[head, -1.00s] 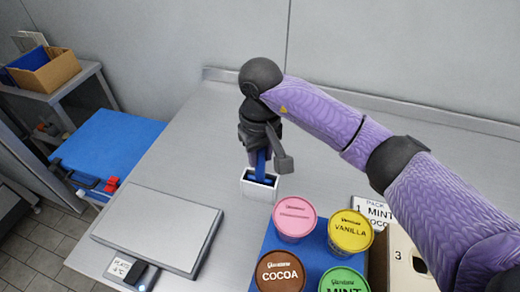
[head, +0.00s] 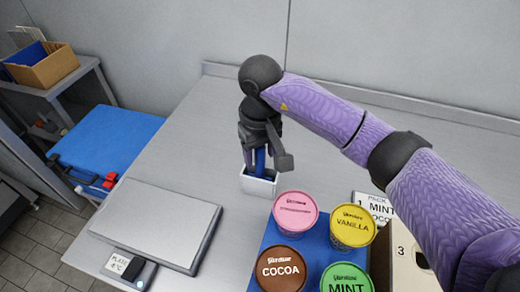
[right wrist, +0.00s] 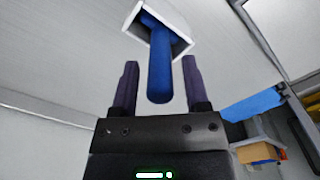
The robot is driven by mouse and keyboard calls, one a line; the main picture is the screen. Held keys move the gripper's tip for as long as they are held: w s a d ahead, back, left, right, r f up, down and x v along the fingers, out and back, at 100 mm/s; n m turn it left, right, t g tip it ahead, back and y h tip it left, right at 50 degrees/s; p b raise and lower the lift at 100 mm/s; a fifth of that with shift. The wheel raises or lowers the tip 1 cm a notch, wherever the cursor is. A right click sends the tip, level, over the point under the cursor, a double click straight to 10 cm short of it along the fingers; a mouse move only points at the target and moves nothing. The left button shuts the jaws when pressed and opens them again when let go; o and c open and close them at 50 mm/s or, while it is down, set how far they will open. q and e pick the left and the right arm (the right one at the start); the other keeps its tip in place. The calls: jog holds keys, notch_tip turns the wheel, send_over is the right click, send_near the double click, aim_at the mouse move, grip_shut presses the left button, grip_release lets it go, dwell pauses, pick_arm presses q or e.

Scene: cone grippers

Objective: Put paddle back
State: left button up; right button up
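The blue paddle (right wrist: 159,75) stands in a white square holder (head: 258,187) on the table; its handle points up out of the holder. In the right wrist view the white holder (right wrist: 133,17) is at the top, with the paddle's lower part inside it. My right gripper (head: 257,166) is just above the holder. In the right wrist view its two dark fingers (right wrist: 159,68) are apart on either side of the handle, with a visible gap on each side. The paddle's lower end is hidden inside the holder. My left gripper is not in view.
A blue tray (head: 268,240) with pink, yellow, cocoa and mint tubs stands in front of the holder. A flat metal plate (head: 158,225) is at left. A label card (head: 372,208) and a box (head: 404,255) stand at right. The table behind is clear.

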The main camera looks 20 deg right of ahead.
jog(key=shift+o, duration=0.6)
notch_tip(320, 180, up, 10)
jog(key=shift+p, duration=0.7)
